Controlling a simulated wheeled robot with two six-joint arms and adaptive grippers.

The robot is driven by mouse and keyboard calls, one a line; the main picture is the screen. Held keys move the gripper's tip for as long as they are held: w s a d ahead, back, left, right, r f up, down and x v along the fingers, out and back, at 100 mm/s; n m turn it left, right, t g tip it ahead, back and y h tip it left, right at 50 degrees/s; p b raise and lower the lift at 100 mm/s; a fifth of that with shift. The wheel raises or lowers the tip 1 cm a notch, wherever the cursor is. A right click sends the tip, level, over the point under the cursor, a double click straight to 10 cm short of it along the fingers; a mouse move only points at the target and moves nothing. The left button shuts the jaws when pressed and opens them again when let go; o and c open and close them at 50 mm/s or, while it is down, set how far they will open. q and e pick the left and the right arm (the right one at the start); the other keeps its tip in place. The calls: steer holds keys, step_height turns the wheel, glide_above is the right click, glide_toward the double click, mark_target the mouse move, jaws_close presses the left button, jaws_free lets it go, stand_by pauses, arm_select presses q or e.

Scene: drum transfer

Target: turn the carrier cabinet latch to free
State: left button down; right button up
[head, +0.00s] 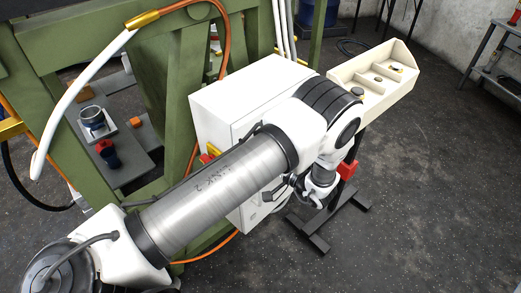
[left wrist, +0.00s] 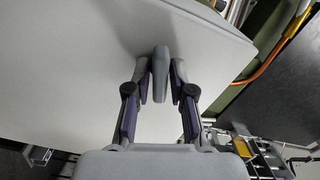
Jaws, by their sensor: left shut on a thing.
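The white carrier cabinet (head: 235,88) stands against the green frame in the head view, and my left arm covers much of its front. In the left wrist view its pale panel (left wrist: 70,60) fills most of the picture. A grey latch handle (left wrist: 160,66) stands out from that panel. My left gripper (left wrist: 161,82) has one finger on each side of the handle and is shut on it. The handle points nearly straight down the wrist picture. In the head view the latch is hidden behind my arm. My right gripper is in neither view.
A cream tray with compartments (head: 373,100) stands on a dark stand right of the cabinet. The green frame (head: 180,70) is behind and left, with orange hoses. A grey shelf (head: 130,150) holds small parts. Open floor (head: 430,200) lies to the right.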

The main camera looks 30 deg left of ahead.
arm_select(q)
steer(key=shift+r+m, duration=0.1)
steer(key=shift+m, duration=1.7)
steer(key=shift+w, duration=0.1)
steer(key=c, duration=1.2)
jaws_free()
steer(key=shift+a, duration=0.1)
steer(key=shift+o, duration=0.2)
steer(key=shift+a, duration=0.1)
